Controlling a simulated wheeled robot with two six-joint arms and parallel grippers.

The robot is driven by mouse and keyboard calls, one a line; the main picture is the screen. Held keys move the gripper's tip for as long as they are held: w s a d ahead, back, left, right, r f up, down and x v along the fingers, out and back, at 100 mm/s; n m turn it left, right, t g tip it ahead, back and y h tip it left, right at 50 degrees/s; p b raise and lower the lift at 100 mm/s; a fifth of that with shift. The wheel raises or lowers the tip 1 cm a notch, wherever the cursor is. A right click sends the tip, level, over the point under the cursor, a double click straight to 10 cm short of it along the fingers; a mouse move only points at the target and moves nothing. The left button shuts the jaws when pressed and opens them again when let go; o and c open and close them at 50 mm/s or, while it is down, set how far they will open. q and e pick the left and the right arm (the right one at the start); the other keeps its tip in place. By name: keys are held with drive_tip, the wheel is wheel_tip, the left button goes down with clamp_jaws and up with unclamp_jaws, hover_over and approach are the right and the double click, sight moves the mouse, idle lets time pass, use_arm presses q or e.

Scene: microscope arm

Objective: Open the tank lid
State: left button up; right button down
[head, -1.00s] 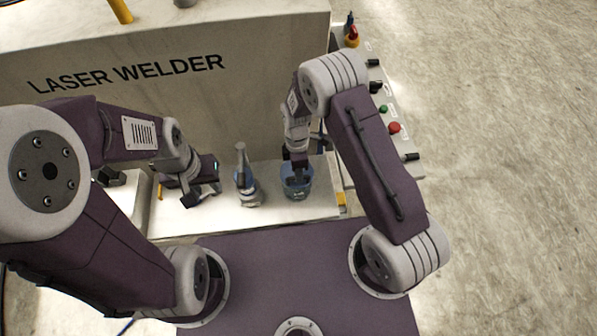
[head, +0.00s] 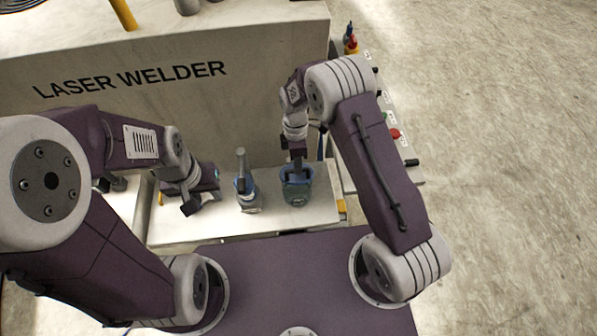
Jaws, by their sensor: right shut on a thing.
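A small tank (head: 296,199) with a blue rim stands on the pale ledge under my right arm. My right gripper (head: 297,180) points down into the top of this tank and is shut on what seems to be its lid. The fingers and the gripped part are too small and dark to make out exactly. A similar blue-rimmed tank (head: 249,203) with a grey upright post stands to its left, untouched. My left gripper (head: 203,199) is left of that second tank, apart from it, and its jaws look open and empty.
The pale ledge (head: 200,232) carries both tanks, with bare room at its front. The laser welder's tall face (head: 210,115) rises behind. A control panel with buttons and knobs (head: 394,134) is at the right, beside my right arm.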

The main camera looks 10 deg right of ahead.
drive_tip(key=shift+w+r, duration=0.2)
drive_tip(key=shift+w, duration=0.8)
use_arm(q)
drive_tip(key=shift+w+f, duration=0.2)
drive_tip(key=shift+f, duration=0.1)
use_arm(e)
drive_tip(key=shift+w, duration=0.35)
drive_tip(key=c, duration=1.6)
unclamp_jaws()
drive_tip(key=shift+o, duration=1)
drive_tip(key=shift+w+f, duration=0.1)
drive_tip(key=shift+w, duration=0.25)
use_arm(q)
drive_tip(key=shift+w+f, duration=0.1)
drive_tip(key=shift+w, duration=0.35)
